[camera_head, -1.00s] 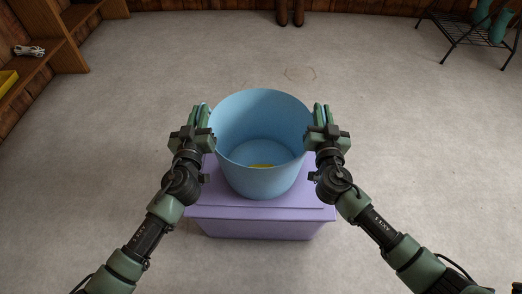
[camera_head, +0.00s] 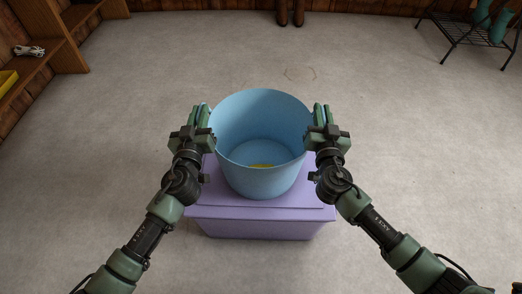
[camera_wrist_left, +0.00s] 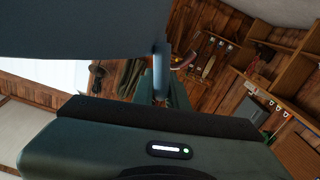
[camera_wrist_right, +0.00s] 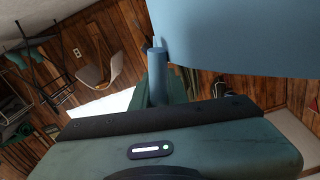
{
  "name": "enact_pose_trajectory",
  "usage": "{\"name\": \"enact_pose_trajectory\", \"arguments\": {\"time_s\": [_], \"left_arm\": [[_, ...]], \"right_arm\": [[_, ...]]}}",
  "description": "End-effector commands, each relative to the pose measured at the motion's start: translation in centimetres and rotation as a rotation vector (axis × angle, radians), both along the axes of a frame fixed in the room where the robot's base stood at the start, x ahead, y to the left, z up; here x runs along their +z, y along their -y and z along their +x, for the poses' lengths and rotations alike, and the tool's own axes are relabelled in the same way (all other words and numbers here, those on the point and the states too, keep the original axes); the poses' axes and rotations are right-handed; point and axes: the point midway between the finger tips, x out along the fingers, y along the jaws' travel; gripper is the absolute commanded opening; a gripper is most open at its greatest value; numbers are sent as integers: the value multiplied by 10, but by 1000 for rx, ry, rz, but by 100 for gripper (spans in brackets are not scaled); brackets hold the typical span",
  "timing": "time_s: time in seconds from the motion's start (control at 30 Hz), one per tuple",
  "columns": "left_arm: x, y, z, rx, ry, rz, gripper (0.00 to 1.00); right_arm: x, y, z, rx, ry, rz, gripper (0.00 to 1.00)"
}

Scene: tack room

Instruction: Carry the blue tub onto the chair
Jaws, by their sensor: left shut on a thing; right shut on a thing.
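The blue tub (camera_head: 258,180) is upright over a purple box (camera_head: 262,228), with something yellow (camera_head: 261,165) at its bottom. I cannot tell whether its base touches the box lid. My left gripper (camera_head: 202,116) is shut on the tub's left side near the rim, and my right gripper (camera_head: 320,115) is shut on its right side. The tub's wall fills the upper part of the left wrist view (camera_wrist_left: 80,28) and of the right wrist view (camera_wrist_right: 240,35). What looks like a pale chair (camera_wrist_right: 98,72) shows tilted in the right wrist view; the head view shows no chair.
Grey floor around the box is clear. Brown boots (camera_head: 291,14) stand at the far wall. A black metal rack (camera_head: 462,33) with teal boots (camera_head: 498,25) is at the far right. A wooden shelf (camera_head: 68,45) with a white cable bundle (camera_head: 29,50) stands at the left.

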Motion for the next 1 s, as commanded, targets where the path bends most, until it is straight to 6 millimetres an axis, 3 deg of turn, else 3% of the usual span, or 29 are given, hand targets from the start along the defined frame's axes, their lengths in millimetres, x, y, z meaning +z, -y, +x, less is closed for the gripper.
{"name": "enact_pose_trajectory", "arguments": {"time_s": [0.37, 0.8, 1.0], "left_arm": [[8, -2, 1, 4, 4, 4, 0], [48, -3, 1, 5, 3, 4, 0], [52, -3, 1, 5, 2, 4, 0]], "right_arm": [[7, 3, 1, -5, 3, -5, 0], [48, 3, 1, -5, 3, -5, 0], [52, 3, 1, -5, 2, -4, 0]]}}
